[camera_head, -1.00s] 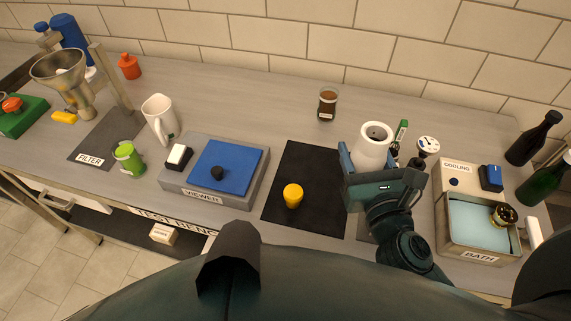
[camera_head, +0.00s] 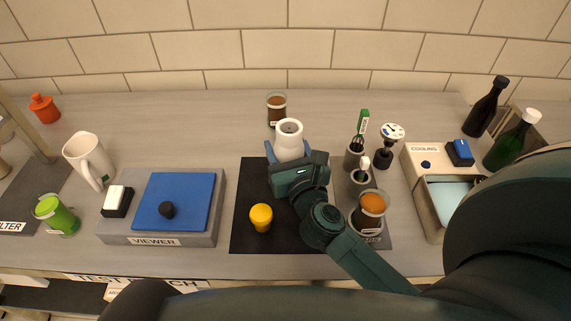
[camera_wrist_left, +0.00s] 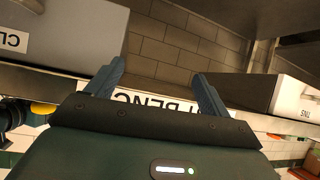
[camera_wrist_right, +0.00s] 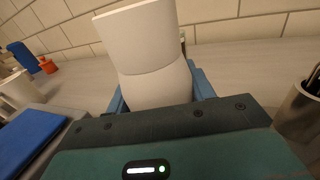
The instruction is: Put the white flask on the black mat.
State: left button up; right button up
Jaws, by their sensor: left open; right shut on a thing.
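The white flask (camera_head: 289,138) is upright in my right gripper (camera_head: 289,155), which is shut on its body. In the head view it shows at the far edge of the black mat (camera_head: 243,235); its base is hidden behind the gripper, so I cannot tell whether it touches anything. The flask (camera_wrist_right: 150,50) fills the upper middle of the right wrist view, between the blue fingers. A yellow object (camera_head: 261,217) stands on the mat's near left part. My left gripper (camera_wrist_left: 158,88) is open and empty, facing the bench's front edge.
The viewer (camera_head: 160,240) with its blue top is left of the mat. A jar of brown contents (camera_head: 276,108) stands behind the flask. An orange-topped jar (camera_head: 370,212) and small tool holders stand right. The cooling bath (camera_head: 425,155) is farther right.

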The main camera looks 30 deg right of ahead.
aim_at(286, 159)
jog(key=shift+f+b, duration=0.75)
jog(key=shift+f, duration=1.05)
jog(key=o, duration=1.1)
